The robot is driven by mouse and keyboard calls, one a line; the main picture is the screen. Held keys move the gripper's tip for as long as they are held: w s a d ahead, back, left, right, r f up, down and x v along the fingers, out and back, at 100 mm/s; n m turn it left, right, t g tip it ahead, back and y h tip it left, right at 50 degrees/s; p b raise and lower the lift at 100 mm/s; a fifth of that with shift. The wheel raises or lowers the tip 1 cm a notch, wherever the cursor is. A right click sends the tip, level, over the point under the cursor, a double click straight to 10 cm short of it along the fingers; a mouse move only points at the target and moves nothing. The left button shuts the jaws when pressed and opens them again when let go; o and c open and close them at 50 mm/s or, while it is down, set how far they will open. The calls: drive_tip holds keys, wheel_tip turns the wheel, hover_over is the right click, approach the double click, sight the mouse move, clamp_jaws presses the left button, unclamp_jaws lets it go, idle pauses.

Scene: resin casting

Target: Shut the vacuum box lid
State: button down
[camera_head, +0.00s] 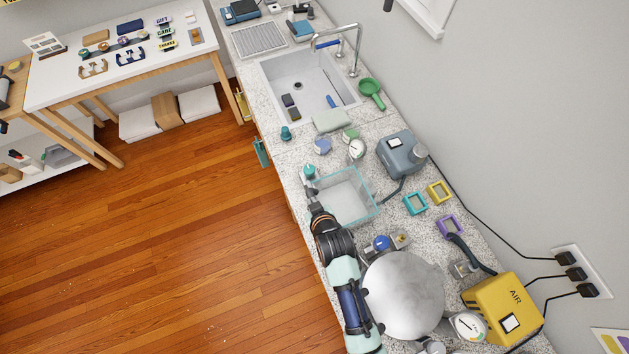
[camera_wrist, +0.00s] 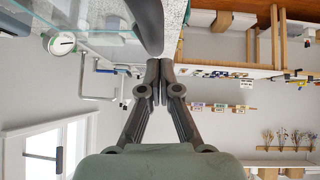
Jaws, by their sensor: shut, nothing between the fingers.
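The vacuum box (camera_head: 345,197) is a clear, teal-edged box on the granite counter, left of the pump. Its clear walls and lid are hard to tell apart, so I cannot tell the lid's angle. A clear pane with a teal edge shows at upper left in the wrist view (camera_wrist: 75,22). A round gauge (camera_head: 356,148) is at the box's far side. My gripper (camera_head: 311,186) is at the box's left side, fingers together and empty; the closed fingers (camera_wrist: 158,75) also show in the wrist view. A dark curved part beside them is unclear; I cannot tell whether my gripper touches the box.
A grey-blue pump (camera_head: 400,153) with a hose is right of the box. A steel pot (camera_head: 403,295) and a yellow air compressor (camera_head: 503,308) stand near the front. Small coloured frames (camera_head: 416,203) lie right of the box. A teal-capped bottle (camera_head: 310,172) is close to my gripper.

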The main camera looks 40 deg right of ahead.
drive_tip(key=w+r+p+v, duration=0.1)
drive_tip(key=v, duration=1)
drive_tip(key=shift+a+r, duration=0.35)
drive_tip(key=shift+a, duration=0.15)
